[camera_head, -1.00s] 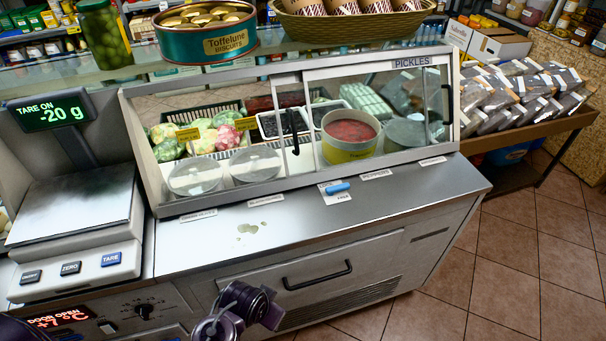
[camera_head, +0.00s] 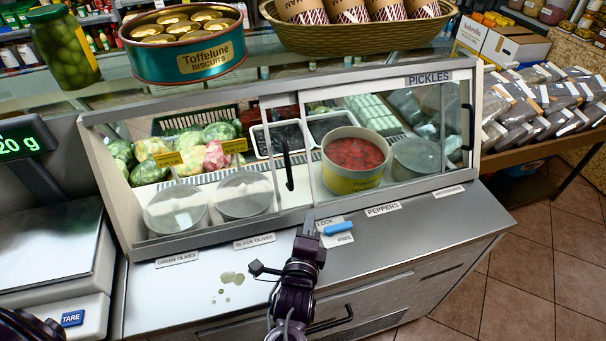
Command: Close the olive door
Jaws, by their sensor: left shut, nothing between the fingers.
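The pickles case has a sliding olive door (camera_head: 287,165) with a black upright handle, in the middle of its glass front. The door appears slid right, overlapping the right pane, with the left bay over the olives open. Two round clear-lidded tubs (camera_head: 176,209) sit in that bay. My left gripper (camera_head: 308,225) is shut and empty, above the counter at the front of the case, below and right of that handle. My right gripper is not in view.
A second black handle (camera_head: 468,128) is at the case's right end. A biscuit tin (camera_head: 185,65), an olive jar (camera_head: 62,50) and a cup basket (camera_head: 360,32) stand above the case. A scale (camera_head: 50,245) is at left. The steel counter (camera_head: 180,300) is mostly clear.

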